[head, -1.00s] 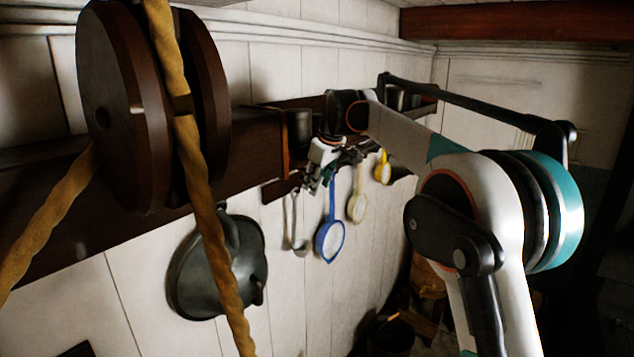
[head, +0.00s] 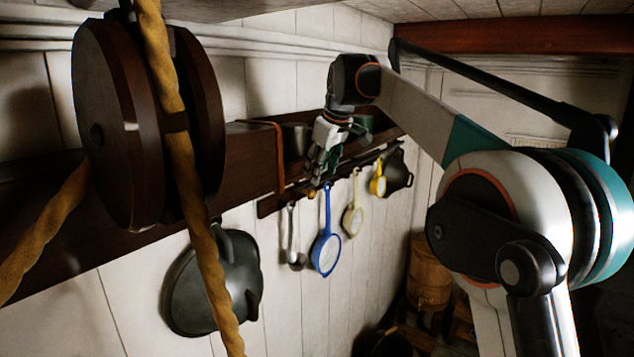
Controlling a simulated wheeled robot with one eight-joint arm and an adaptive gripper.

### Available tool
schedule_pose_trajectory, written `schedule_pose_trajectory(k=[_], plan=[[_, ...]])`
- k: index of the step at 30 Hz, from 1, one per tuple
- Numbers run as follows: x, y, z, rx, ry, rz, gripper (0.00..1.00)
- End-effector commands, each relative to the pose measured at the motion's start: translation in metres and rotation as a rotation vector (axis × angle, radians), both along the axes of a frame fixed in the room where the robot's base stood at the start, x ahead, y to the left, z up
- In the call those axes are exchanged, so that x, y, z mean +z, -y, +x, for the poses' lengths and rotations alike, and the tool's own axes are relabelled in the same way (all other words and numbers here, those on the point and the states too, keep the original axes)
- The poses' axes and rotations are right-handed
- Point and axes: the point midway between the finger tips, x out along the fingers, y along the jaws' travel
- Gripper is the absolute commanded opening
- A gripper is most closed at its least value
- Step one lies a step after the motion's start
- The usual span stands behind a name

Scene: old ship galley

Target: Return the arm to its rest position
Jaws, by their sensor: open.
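My arm (head: 420,115) reaches from the lower right up toward the wall rack in the head view, bent at a large elbow joint. My gripper (head: 318,178) points down in front of the rack, near the top of the blue-rimmed strainer's handle. It is open, and I see nothing held in it. I cannot tell whether it touches the handle. The blue-rimmed strainer (head: 326,254) hangs from the rack below the gripper.
A ladle (head: 292,246), a cream strainer (head: 352,221), a yellow strainer (head: 378,184) and a dark pan (head: 399,173) hang along the rack. A wooden pulley (head: 115,125) with rope and a dark pot (head: 215,282) are at left. A wooden barrel (head: 430,275) stands below.

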Motion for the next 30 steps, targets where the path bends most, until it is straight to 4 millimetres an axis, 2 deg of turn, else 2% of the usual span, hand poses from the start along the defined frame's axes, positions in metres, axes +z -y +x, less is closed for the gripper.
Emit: schedule_pose_trajectory(k=[6, 18, 23, 30], plan=[[0.015, 0.003, -0.007, 0.0, 0.0, 0.0, 0.46], [0.012, 0.005, -0.01, -0.007, 0.001, 0.001, 0.46], [-0.015, 0.019, -0.035, -0.061, 0.005, 0.013, 0.46], [-0.085, 0.052, -0.104, -0.205, 0.018, 0.048, 0.46]])
